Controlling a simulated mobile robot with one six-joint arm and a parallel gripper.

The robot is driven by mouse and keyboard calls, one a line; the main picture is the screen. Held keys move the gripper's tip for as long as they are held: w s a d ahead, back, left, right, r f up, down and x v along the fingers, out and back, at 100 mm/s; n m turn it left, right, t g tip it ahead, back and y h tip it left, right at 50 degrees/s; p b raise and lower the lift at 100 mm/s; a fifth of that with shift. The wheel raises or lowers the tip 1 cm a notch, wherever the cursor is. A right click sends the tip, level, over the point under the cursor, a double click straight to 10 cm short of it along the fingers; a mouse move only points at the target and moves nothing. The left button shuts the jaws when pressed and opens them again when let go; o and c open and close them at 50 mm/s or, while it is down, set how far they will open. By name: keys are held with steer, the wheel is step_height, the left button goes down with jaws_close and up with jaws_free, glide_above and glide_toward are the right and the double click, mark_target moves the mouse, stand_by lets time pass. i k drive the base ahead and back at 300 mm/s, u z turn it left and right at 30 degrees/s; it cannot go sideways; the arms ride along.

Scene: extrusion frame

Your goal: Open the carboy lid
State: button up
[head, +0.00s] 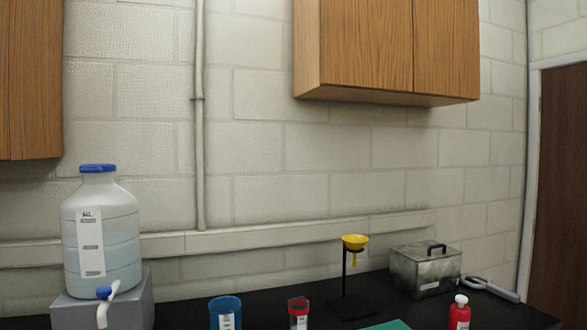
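The carboy (101,238) stands upright at the left in the head view, a translucent white bottle with a paper label on its front. Its blue lid (97,168) sits on top of the neck and looks closed. A spigot with a blue knob (104,292) and a white spout juts from its lower front. My gripper is not in view.
The carboy rests on a grey block (140,305). The black bench (270,302) holds a blue cup (225,313), a red-rimmed container (298,313), a yellow funnel on a stand (354,242), a metal box (425,270) and a red bottle (460,314). Wooden cabinets (385,45) hang above.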

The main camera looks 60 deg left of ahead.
mark_target(96, 169)
steer(key=u, duration=3.25)
steer(key=k, duration=0.7)
steer(key=u, duration=0.1)
steer(key=i, duration=1.25)
steer(key=u, duration=0.15)
